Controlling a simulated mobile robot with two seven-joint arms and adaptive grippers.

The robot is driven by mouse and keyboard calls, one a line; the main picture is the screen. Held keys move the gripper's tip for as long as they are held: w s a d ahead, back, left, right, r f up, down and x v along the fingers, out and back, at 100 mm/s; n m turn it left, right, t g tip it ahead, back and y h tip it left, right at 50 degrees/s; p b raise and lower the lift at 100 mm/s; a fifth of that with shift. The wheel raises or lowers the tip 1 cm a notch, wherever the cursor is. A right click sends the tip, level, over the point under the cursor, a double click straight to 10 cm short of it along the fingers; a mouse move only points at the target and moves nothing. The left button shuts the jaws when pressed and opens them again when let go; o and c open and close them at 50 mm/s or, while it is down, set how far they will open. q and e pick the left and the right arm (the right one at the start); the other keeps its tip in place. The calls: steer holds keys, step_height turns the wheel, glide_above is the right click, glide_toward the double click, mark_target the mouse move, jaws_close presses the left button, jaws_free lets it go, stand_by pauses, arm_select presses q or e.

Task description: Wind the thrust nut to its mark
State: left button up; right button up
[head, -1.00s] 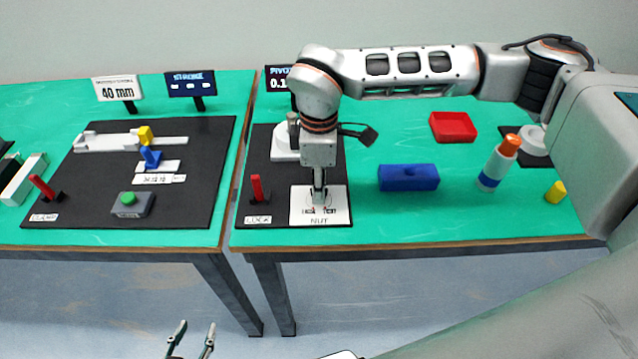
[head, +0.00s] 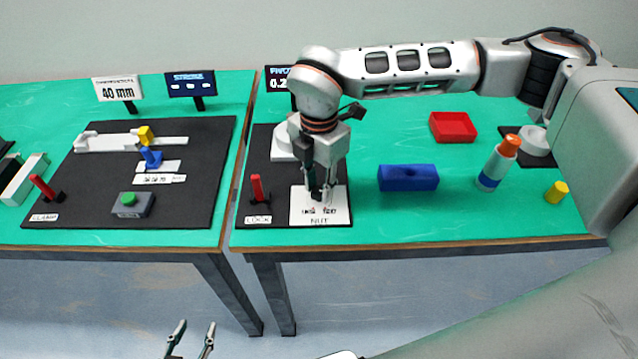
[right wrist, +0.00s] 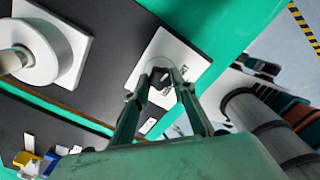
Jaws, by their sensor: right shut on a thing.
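The white plate labelled NUT (head: 335,207) lies at the front right of the black mat on the right table. My right gripper (head: 318,197) points down over this plate. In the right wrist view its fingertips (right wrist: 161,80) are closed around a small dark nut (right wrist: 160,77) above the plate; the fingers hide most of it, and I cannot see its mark. My left gripper (head: 190,340) is open and empty at the bottom edge, in front of the tables.
A red LOCK lever (head: 257,188) stands just left of the plate. A white round fixture (right wrist: 35,50) is behind it. A blue block (head: 408,178), a bottle (head: 498,165), a red tray (head: 453,127) and a yellow piece (head: 557,192) are to the right. The left table holds another mat (head: 190,200).

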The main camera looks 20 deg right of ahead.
steer(key=n, duration=1.2)
steer(key=shift+n, duration=0.4)
steer(key=n, duration=0.6)
steer(key=shift+p, duration=0.4)
steer(key=n, duration=0.6)
steer(key=shift+n, duration=0.3)
steer(key=n+p, duration=0.1)
steer(key=n, duration=0.5)
steer(key=shift+r, duration=0.1)
steer(key=n+p, duration=0.1)
steer(key=n, duration=0.5)
steer(key=shift+n, duration=0.4)
steer(key=n+p, duration=0.1)
steer(key=n, duration=0.3)
steer(key=shift+p, duration=0.3)
steer(key=n+p, duration=0.1)
steer(key=n, duration=0.4)
steer(key=shift+w, duration=0.1)
steer(key=shift+n+p, duration=0.3)
steer(key=shift+n, duration=0.9)
